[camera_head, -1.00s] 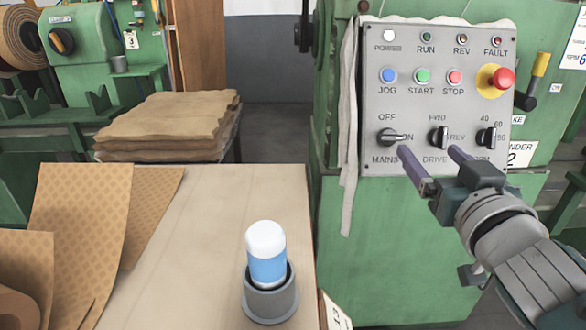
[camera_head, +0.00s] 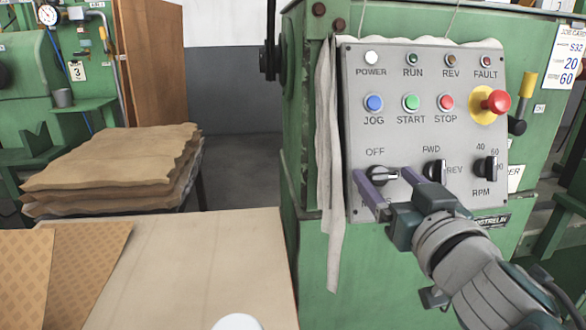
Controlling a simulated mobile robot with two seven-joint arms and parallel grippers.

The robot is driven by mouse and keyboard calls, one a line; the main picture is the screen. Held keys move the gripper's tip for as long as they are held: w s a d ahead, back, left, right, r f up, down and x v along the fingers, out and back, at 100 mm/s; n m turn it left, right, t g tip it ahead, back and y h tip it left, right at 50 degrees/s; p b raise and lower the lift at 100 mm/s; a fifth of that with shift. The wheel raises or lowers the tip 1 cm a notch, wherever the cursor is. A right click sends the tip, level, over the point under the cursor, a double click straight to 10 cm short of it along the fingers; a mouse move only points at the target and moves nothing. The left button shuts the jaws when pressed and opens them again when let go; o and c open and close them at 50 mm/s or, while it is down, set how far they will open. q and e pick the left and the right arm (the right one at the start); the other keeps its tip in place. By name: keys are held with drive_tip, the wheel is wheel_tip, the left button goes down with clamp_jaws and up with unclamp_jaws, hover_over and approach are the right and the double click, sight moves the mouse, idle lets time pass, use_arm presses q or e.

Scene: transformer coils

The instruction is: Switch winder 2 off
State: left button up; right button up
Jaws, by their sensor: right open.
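The grey control panel (camera_head: 425,135) is on the green winder (camera_head: 300,120). Its black mains knob (camera_head: 383,176) sits at lower left, under the OFF label; its pale pointer bar lies roughly level, toward the right. The ON label is hidden behind my gripper. My right gripper (camera_head: 382,173) is open, its two purple fingers on either side of the knob in the picture; I cannot tell whether they touch it. The power lamp (camera_head: 372,58) looks white. The winder's number plate (camera_head: 515,178) is mostly hidden. My left gripper is not in view.
A red emergency button (camera_head: 495,101) sticks out at upper right. A pale cloth (camera_head: 328,150) hangs at the panel's left edge. A tabletop (camera_head: 200,265) and stacked brown sheets (camera_head: 120,165) are at left.

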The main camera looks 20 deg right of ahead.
drive_tip(key=shift+s, duration=0.15)
drive_tip(key=shift+a, duration=0.1)
drive_tip(key=shift+c, duration=0.8)
clamp_jaws()
